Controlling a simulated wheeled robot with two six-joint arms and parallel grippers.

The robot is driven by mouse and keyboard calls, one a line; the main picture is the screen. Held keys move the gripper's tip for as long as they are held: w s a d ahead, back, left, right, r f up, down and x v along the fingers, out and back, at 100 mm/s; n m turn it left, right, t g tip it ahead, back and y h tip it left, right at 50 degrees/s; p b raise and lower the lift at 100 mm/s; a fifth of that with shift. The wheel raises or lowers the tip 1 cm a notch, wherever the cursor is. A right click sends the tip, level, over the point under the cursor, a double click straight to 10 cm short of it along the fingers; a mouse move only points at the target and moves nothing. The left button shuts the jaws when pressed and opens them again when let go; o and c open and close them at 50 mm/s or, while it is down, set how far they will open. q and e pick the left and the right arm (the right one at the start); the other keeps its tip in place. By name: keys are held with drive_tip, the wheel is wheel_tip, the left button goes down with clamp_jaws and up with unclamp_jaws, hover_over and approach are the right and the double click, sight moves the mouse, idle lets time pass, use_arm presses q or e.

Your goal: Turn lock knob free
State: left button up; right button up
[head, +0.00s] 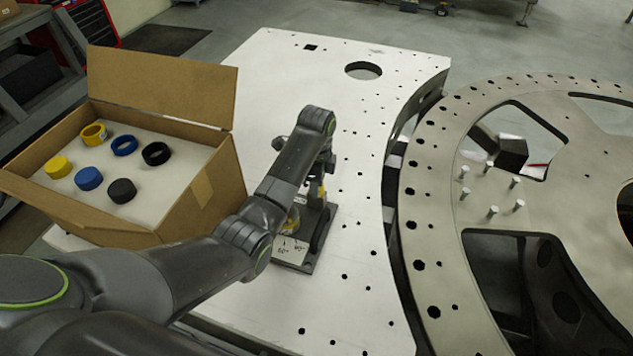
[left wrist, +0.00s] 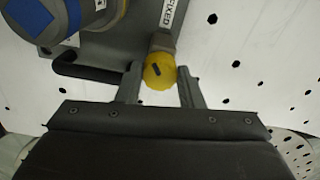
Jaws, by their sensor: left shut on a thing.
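The lock knob (left wrist: 159,71) is yellow with a short dark mark on its face and shows in the left wrist view at the fixture's edge. My left gripper (left wrist: 160,88) has one finger on each side of it and is shut on it. The knob sits on a grey stem beside a label reading "FIXED". In the head view the dark fixture base (head: 292,262) stands on the white plate, with angle markings on its front. My left arm hides much of the fixture there. My right gripper is not in view.
An open cardboard box (head: 205,190) with yellow, blue and black rings and caps stands at left. The white plate (head: 290,75) has many holes and is mostly clear behind the fixture. A large grey ring plate (head: 425,215) with upright pins lies at right.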

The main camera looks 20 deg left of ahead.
use_arm(q)
drive_tip(key=n, duration=0.5)
drive_tip(key=shift+d+n, duration=0.1)
drive_tip(key=shift+n, duration=0.2)
drive_tip(key=n, duration=0.5)
drive_tip(key=shift+n, duration=0.3)
drive_tip(key=o, duration=1)
drive_tip(key=shift+w, duration=0.1)
